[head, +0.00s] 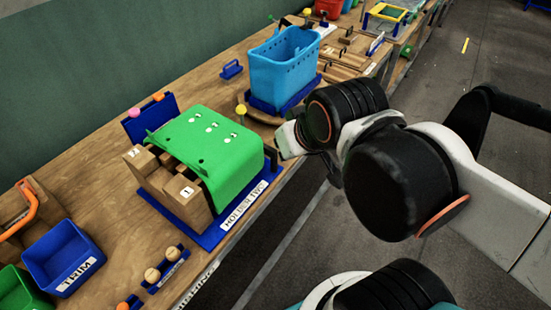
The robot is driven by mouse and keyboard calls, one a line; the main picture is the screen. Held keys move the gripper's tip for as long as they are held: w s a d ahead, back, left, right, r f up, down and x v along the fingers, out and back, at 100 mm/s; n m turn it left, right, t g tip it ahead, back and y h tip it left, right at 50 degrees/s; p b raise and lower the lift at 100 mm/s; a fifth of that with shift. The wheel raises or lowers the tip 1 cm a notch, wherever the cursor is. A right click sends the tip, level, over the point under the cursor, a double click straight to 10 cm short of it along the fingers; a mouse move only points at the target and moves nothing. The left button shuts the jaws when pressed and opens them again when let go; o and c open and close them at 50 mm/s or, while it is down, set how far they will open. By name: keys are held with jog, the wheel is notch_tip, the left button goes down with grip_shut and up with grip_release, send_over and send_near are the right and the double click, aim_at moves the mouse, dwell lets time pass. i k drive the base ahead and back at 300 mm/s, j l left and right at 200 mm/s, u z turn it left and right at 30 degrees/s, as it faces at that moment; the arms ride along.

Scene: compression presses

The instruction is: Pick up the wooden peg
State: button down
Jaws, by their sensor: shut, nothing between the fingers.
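Two light wooden pegs with rounded tops, one nearer (152,275) and one farther (173,253), stand in a small blue rack (165,268) at the table's front edge. I cannot tell which one the task names. My gripper (287,143) is past the front edge of the table, to the right of the green cover, well apart from the pegs. Its fingers are small and partly hidden by my wrist; it is shut and empty.
A green cover (212,150) sits over wooden blocks (183,192) on a blue base. A blue bin labelled TRIM (65,257) and a green bin (20,290) stand left of the pegs. A light-blue basket (284,68) stands farther back. The floor (300,240) beside the table is clear.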

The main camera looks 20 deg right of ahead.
aim_at(173, 254)
jog(key=j+u, duration=0.15)
jog(key=u, duration=0.2)
jog(key=j+u, duration=0.3)
jog(key=i+u, duration=0.1)
jog(key=u, duration=0.25)
jog(key=z, duration=0.95)
jog(key=k+j+u, duration=0.1)
jog(key=j, duration=0.5)
jog(key=k+j+u, duration=0.1)
jog(key=j, duration=0.45)
jog(key=k+j+u, duration=0.1)
jog(key=j, duration=0.5)
jog(key=k+l, duration=0.15)
